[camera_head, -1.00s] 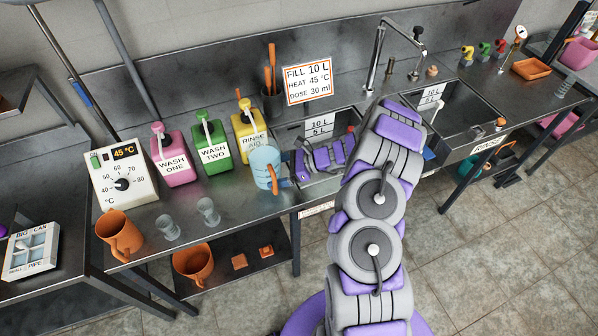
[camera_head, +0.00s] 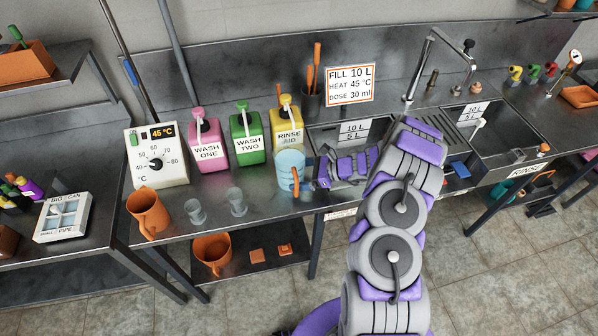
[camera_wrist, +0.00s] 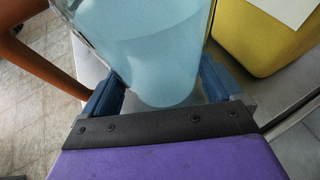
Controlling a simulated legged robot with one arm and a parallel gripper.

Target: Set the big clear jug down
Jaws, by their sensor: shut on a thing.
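The big clear jug (camera_head: 290,170) holds pale blue liquid and has an orange handle on its right side in the head view. It is upright in front of the yellow rinse aid bottle (camera_head: 287,127), at the left end of the sink. My gripper (camera_head: 303,180) reaches it from the right and is shut on it. In the wrist view, the jug (camera_wrist: 158,50) sits between the blue fingers of my gripper (camera_wrist: 160,88). Its base is near the steel surface; I cannot tell whether it touches.
The steel counter (camera_head: 262,205) has some bare room left of the jug. Two small clear cups (camera_head: 237,202) and an orange jug (camera_head: 149,213) stand there. Pink (camera_head: 206,140) and green (camera_head: 245,137) bottles stand behind. A sink (camera_head: 338,135) lies to the right.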

